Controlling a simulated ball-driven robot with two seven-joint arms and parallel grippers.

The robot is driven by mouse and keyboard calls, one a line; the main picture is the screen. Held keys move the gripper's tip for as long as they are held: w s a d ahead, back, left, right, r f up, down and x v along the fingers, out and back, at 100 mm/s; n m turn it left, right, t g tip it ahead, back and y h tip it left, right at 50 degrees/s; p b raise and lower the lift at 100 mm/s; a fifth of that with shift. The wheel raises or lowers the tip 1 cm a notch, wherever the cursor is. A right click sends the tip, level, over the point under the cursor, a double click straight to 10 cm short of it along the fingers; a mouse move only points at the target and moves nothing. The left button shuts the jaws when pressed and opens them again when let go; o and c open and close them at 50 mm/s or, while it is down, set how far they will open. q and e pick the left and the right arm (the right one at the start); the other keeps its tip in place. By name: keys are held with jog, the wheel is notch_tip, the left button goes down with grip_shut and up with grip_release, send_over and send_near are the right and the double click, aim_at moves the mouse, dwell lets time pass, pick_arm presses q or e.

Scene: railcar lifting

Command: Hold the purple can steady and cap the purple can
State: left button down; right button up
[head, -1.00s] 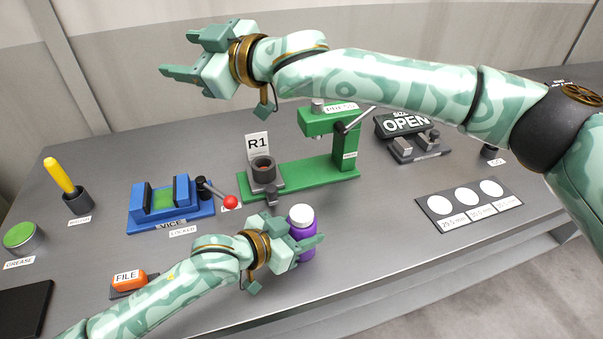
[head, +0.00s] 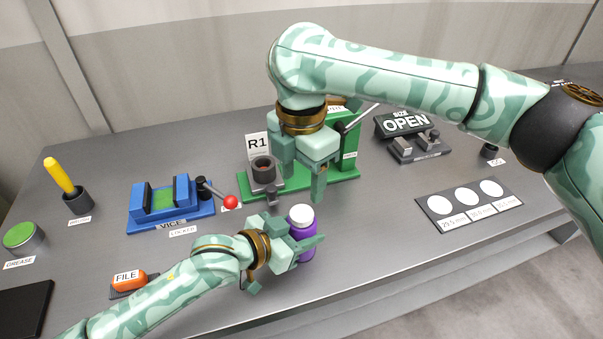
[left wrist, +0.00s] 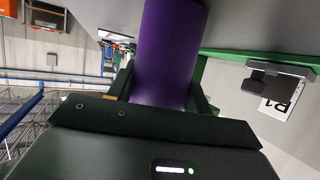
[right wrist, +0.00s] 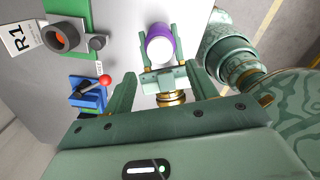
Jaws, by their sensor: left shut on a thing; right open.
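The purple can (head: 302,252) stands upright on the bench with a white top (head: 301,215). It fills the middle of the left wrist view (left wrist: 168,50) and shows with its white top in the right wrist view (right wrist: 162,46). My left gripper (head: 299,240) is shut around the can's side, fingers on either side of it. My right gripper (head: 301,182) is open and empty, pointing down, above and behind the can in the head view. In the right wrist view the can lies beyond its open fingers.
A green press (head: 345,160) with a dark cup (head: 262,168) stands behind the can, partly hidden by my right arm. A blue vice (head: 172,205) with a red-knobbed lever (head: 230,202) is to the left. A plate with three white discs (head: 466,197) lies right, with clear bench between.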

aim_at(302, 213)
notch_tip(302, 213, down, 8)
jog(key=shift+f, duration=0.1)
dwell(0.6)
jog(key=c, duration=1)
jog(key=o, duration=1.1)
notch_tip(302, 213, up, 12)
